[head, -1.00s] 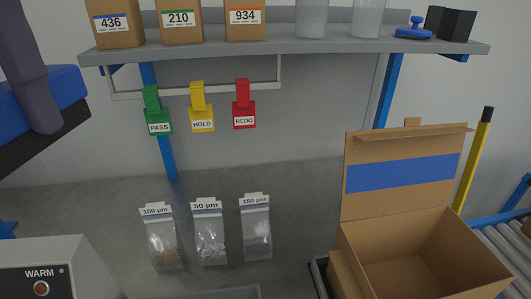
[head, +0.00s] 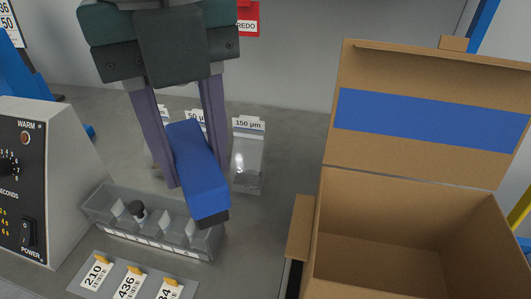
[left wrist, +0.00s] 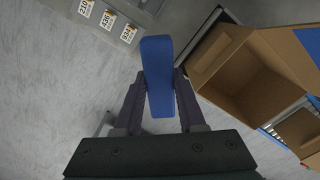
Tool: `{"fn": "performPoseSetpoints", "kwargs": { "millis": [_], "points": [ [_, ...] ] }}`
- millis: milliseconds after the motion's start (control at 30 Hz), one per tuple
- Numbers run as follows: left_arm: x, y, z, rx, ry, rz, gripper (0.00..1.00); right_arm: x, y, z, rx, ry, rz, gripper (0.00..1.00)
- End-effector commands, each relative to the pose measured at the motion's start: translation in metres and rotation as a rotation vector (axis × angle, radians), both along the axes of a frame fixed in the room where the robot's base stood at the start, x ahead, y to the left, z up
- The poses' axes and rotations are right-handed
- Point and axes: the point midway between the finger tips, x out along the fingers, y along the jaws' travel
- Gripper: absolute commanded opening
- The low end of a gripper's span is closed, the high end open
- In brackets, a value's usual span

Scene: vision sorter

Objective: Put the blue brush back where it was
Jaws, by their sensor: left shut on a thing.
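The blue brush (head: 203,180) is a long blue block with a black edge at its lower end. My left gripper (head: 194,160) is shut on it, one purple finger on each side. The brush is tilted and appears above the grey bench, in front of the small bags and beside the compartment tray. In the left wrist view the brush (left wrist: 158,75) shows as a blue bar between the fingers. The brush's underside is mostly hidden. My right gripper is not in view.
A grey compartment tray (head: 98,213) with a small dark-capped item stands left of the brush, with numbered cards (head: 130,282) in front. A control box (head: 75,150) stands at the left. An open cardboard box (head: 400,225) stands at the right. A 150 µm bag (head: 248,165) stands behind.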

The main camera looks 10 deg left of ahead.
Motion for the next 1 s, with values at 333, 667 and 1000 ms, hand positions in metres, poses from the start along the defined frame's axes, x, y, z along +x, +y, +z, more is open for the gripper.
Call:
{"fn": "performPoseSetpoints", "kwargs": {
  "millis": [333, 667, 1000],
  "points": [
    [-0.010, -0.017, -0.052, -0.012, 0.009, -0.609, 0.00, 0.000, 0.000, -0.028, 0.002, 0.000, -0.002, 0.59],
    [-0.013, -0.018, -0.111, -0.012, 0.016, -0.686, 0.00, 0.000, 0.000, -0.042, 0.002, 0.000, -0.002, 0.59],
    [-0.012, -0.019, -0.200, -0.012, 0.013, -0.687, 0.00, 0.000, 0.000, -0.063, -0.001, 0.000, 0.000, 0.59]
  ]
}}
